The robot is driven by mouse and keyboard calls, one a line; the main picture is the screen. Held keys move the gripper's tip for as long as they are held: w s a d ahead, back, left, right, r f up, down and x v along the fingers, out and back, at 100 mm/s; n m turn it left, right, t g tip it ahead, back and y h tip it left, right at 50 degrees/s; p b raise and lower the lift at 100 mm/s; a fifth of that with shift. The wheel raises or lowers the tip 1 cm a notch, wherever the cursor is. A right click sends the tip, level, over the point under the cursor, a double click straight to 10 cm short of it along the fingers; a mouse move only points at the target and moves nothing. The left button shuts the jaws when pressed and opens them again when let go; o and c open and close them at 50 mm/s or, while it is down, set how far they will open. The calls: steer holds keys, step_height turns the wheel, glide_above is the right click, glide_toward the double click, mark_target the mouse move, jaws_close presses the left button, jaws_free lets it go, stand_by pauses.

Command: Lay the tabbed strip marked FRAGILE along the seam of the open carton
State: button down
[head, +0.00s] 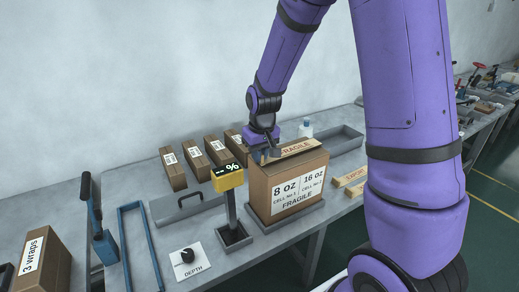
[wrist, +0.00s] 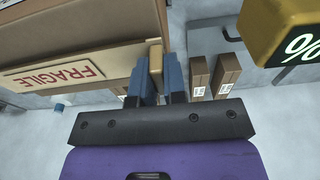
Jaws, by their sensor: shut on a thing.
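The carton (head: 288,190) is a brown box standing in a grey tray, with a white label on its front reading 8 oz, 16 oz and FRAGILE. The tan strip marked FRAGILE (head: 298,148) lies along the carton's top; whether it touches or is just above, I cannot tell. My gripper (head: 265,152) is at the strip's left end. In the wrist view the blue fingers (wrist: 157,88) are shut on the strip's tab (wrist: 155,62), and the red FRAGILE lettering (wrist: 60,76) runs off to the left. The seam under the strip is hidden.
A yellow % display (head: 229,178) on a post stands close to the carton's left. Several narrow brown cartons (head: 195,155) stand behind. Two tan strips (head: 350,178) lie to the right, one marked EXPORT. A DEPTH knob (head: 187,257) is at the front; a grey tray (head: 343,140) is behind right.

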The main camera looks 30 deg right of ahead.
steer(key=shift+f, duration=0.45)
stand_by(0.5)
steer(key=c, duration=1.1)
jaws_free()
steer(key=shift+r, duration=0.15)
steer(key=r, duration=0.3)
steer(key=s+r, duration=0.1)
steer(key=r, duration=0.6)
steer(key=shift+s+r, duration=0.1)
steer(key=shift+s, duration=0.05)
steer(key=shift+r, duration=0.15)
